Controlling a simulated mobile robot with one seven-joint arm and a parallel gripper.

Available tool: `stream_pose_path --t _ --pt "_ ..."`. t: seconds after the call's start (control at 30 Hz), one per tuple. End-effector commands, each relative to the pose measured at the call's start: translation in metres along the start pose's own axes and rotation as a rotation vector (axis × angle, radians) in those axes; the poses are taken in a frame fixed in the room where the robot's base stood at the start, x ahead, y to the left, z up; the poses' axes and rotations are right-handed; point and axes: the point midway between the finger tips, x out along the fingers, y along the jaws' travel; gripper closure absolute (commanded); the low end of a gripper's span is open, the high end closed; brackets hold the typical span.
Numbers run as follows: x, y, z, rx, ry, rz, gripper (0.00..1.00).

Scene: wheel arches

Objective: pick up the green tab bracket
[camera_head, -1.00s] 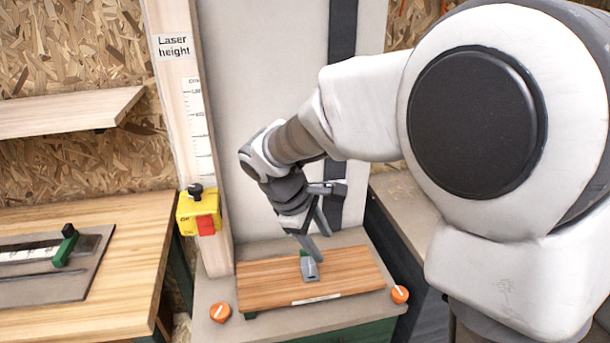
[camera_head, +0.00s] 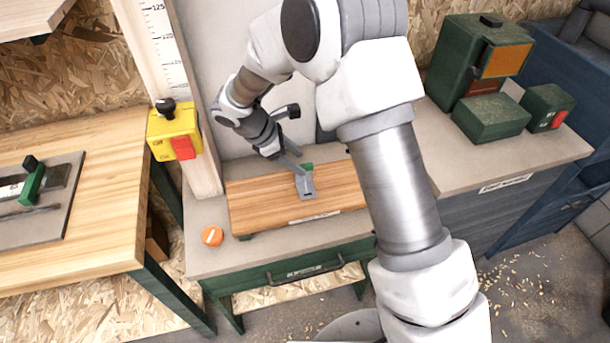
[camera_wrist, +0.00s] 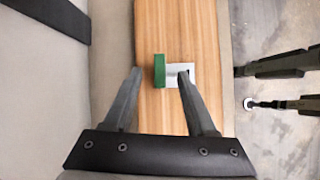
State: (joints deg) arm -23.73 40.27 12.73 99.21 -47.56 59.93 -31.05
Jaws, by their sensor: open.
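The green tab bracket (camera_head: 306,187) lies on a wooden board (camera_head: 262,204): a flat grey plate with an upright green tab at its back end. In the wrist view its green tab (camera_wrist: 159,70) stands between the two fingers, and its pale plate extends right, partly covered by the right finger. My gripper (camera_head: 293,163) is open and empty, pointing down at the bracket. In the wrist view the gripper (camera_wrist: 159,75) has its left finger apart from the tab. I cannot tell whether the right finger touches the plate.
A yellow box with a red switch (camera_head: 182,147) is on the post to the left. An orange knob (camera_head: 212,236) sits at the board's front left. Green boxes (camera_head: 491,118) stand on the right bench. A left table (camera_head: 100,210) holds a grey plate with a green-ended tool.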

Motion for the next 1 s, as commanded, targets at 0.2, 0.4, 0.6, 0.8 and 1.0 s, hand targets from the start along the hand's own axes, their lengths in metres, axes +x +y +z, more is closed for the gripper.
stream_pose_path --t 0.2,0.4,0.6,0.8,1.0 --pt "0.021 0.000 0.000 0.002 0.000 -0.001 0.43" --pt "0.038 -0.001 0.000 0.001 -0.001 -0.002 0.43" --pt "0.068 -0.001 0.000 0.002 -0.001 -0.002 0.43" --pt "0.073 0.000 0.001 0.002 0.001 0.001 0.43" --pt "0.072 0.000 0.001 0.002 0.001 0.001 0.67"
